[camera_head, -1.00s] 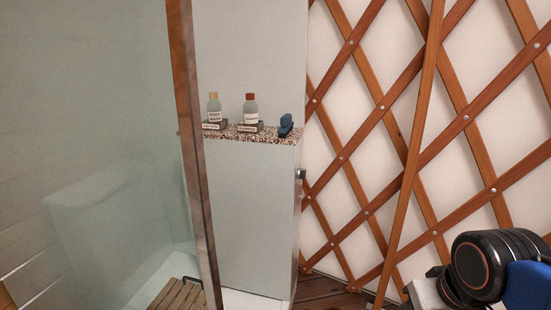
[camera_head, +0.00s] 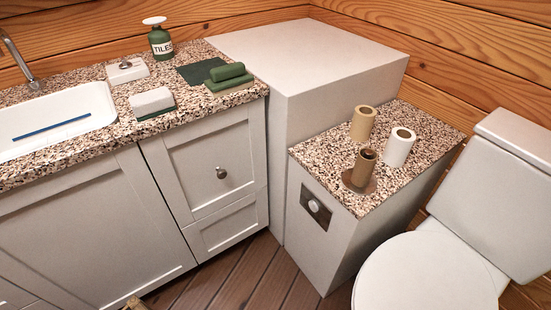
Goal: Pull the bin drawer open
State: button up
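A white framed cabinet front (camera_head: 205,150) with a round metal knob (camera_head: 221,172) stands under the speckled counter, left of centre. It looks shut, flush with the cabinet. It may be the bin drawer; no label shows. A smaller white panel (camera_head: 226,226) sits below it, with no knob visible. My gripper is not in view in the current head view.
The speckled counter (camera_head: 222,106) holds a sink (camera_head: 55,122), a green bottle (camera_head: 160,42), a white block (camera_head: 152,103) and a green roll (camera_head: 228,73). A low box (camera_head: 325,251) with three rolls and a toilet (camera_head: 425,275) stand right.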

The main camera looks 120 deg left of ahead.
aim_at(201, 167)
jog(key=u, duration=4.15)
jog(key=j+u, duration=0.35)
jog(key=j, duration=0.9)
